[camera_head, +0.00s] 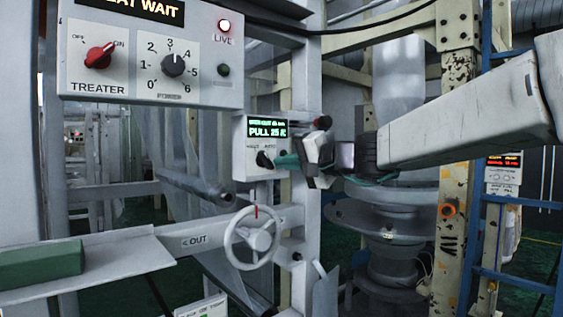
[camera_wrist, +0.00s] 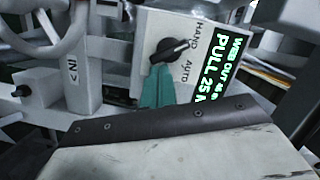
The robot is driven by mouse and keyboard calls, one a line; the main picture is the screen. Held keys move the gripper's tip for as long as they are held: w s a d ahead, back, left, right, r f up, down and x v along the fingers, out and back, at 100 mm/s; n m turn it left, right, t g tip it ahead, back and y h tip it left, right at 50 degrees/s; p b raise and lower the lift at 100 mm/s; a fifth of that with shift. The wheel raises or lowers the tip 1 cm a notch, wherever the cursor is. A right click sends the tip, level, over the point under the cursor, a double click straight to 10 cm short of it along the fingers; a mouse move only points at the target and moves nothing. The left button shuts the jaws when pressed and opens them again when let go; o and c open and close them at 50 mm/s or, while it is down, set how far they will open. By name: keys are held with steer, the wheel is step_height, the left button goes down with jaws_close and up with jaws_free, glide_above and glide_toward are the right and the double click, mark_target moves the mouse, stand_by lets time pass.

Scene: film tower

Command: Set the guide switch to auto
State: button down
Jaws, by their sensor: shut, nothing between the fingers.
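The guide switch is a black knob (camera_wrist: 170,49) on a white panel, with HAND and AUTO printed beside it in the wrist view. It also shows in the head view (camera_head: 264,160), below a green-lit display. Its pointer seems to lean toward the HAND side. My gripper (camera_wrist: 158,75) has teal fingers, closed together and empty. Its tips are right beside the knob, on the AUTO side; I cannot tell whether they touch it. In the head view my gripper (camera_head: 285,161) reaches in from the right.
A green display (camera_wrist: 217,70) reading PULL 25 is beside the knob. A white handwheel (camera_head: 251,238) stands below the panel. A larger panel with a red TREATER knob (camera_head: 100,55) is above left. A ledge (camera_head: 125,262) holds a green block (camera_head: 40,263).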

steer(key=shift+f+m, duration=0.25)
steer(key=shift+m, duration=0.55)
steer(key=shift+s+a+f+m+t+y, duration=0.1)
steer(key=shift+f+m+y, duration=0.1)
steer(key=shift+m, duration=0.35)
steer(key=shift+a+f+m+t+y, duration=0.1)
steer(key=shift+m+y, duration=0.1)
steer(key=shift+m, duration=0.4)
steer(key=shift+s+a+f+m+t+y, duration=0.1)
steer(key=shift+f+m+y, duration=0.1)
steer(key=shift+m, duration=0.35)
steer(key=shift+a+f+m, duration=0.15)
steer(key=shift+f+m, duration=0.05)
steer(key=shift+m, duration=1.1)
steer(key=shift+s+a+f+m+t+y, duration=0.15)
steer(key=shift+m+t, duration=0.1)
steer(key=shift+m, duration=0.45)
steer(key=shift+s+a+f+m+t+y, duration=0.15)
steer(key=shift+m+t, duration=0.1)
steer(key=shift+m, duration=0.45)
steer(key=shift+w+d, duration=0.1)
steer(key=shift+d, duration=0.05)
steer(key=s+d+f, duration=0.4)
steer(key=s+d, duration=0.1)
steer(key=d, duration=0.4)
steer(key=shift+s+f, duration=0.2)
steer(key=shift+s, duration=0.05)
